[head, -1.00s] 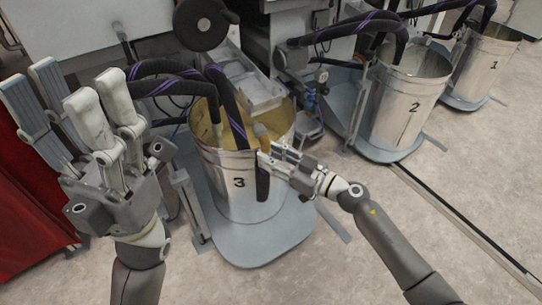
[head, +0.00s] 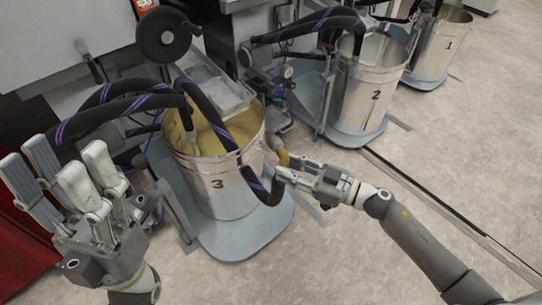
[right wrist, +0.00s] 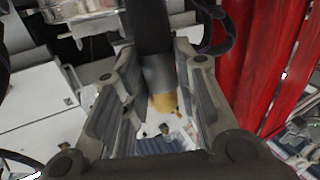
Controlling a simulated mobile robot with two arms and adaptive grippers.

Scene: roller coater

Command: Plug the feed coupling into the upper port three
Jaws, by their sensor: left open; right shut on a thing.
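The feed coupling shows as a yellow-brown tip (head: 283,157) at the end of a black hose (head: 226,131) with purple stripes. My right gripper (head: 281,174) is shut on this hose end, just right of bucket 3 (head: 215,184). In the right wrist view the hose (right wrist: 150,28) runs between the fingers, with a grey collar and the yellow-brown end of the coupling (right wrist: 165,102) beyond. My left gripper (head: 72,183) is open and empty at the left, fingers pointing up. I cannot make out which fitting is upper port three.
Bucket 3 holds yellowish liquid and stands on a grey platform (head: 238,247). Buckets 2 (head: 374,88) and 1 (head: 443,45) stand farther right with hoses. A black wheel (head: 163,33) sits on the machine. A red panel (head: 22,247) is at left. The floor at right is open.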

